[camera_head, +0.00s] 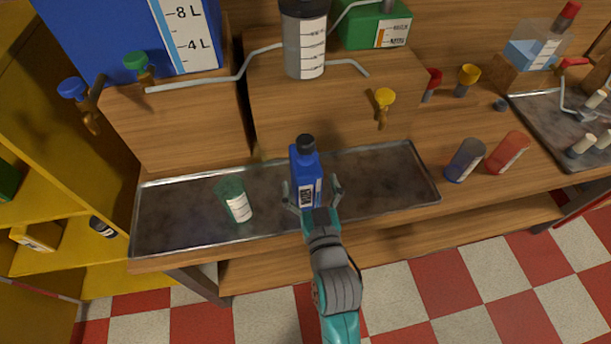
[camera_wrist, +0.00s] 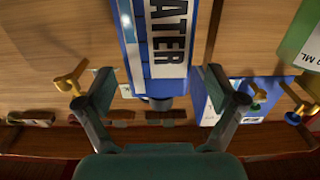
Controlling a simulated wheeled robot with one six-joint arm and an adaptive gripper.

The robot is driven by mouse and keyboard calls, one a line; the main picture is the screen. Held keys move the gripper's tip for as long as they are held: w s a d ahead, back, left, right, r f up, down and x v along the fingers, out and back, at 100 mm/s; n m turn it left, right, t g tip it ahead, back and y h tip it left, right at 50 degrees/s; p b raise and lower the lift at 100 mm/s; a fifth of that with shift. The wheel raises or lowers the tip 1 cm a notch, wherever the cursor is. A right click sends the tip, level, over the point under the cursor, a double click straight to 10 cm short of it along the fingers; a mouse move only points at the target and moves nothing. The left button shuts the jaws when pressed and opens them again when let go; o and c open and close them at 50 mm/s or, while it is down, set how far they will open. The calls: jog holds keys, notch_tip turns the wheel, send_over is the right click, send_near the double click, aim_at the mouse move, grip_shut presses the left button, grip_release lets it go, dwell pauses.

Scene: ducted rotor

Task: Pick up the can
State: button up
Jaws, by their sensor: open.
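A blue container (camera_head: 306,163) with a black cap and a white label stands upright on the metal tray (camera_head: 270,190). In the wrist view, this blue container (camera_wrist: 168,72) shows the letters "ATER" on its label. My gripper (camera_head: 314,192) is open in front of it, with one finger to each side. In the wrist view, the container appears between the spread fingers of my gripper (camera_wrist: 158,82); I see no clear contact. A dark blue cylinder (camera_head: 465,160) and a red cylinder (camera_head: 507,153), both can-like, are on the bench to the right.
A green translucent cup (camera_head: 233,198) stands left on the tray. A wooden block (camera_head: 330,100) with a graduated vessel (camera_head: 304,40) and metal pipes is behind. A yellow valve (camera_head: 384,98) juts out. The tray's right part is clear.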

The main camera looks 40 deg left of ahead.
aim_at(306, 164)
jog(key=shift+x, duration=2.6)
jog(key=shift+w, duration=0.1)
jog(key=c, duration=1.6)
grip_shut()
jog(key=shift+r, duration=0.15)
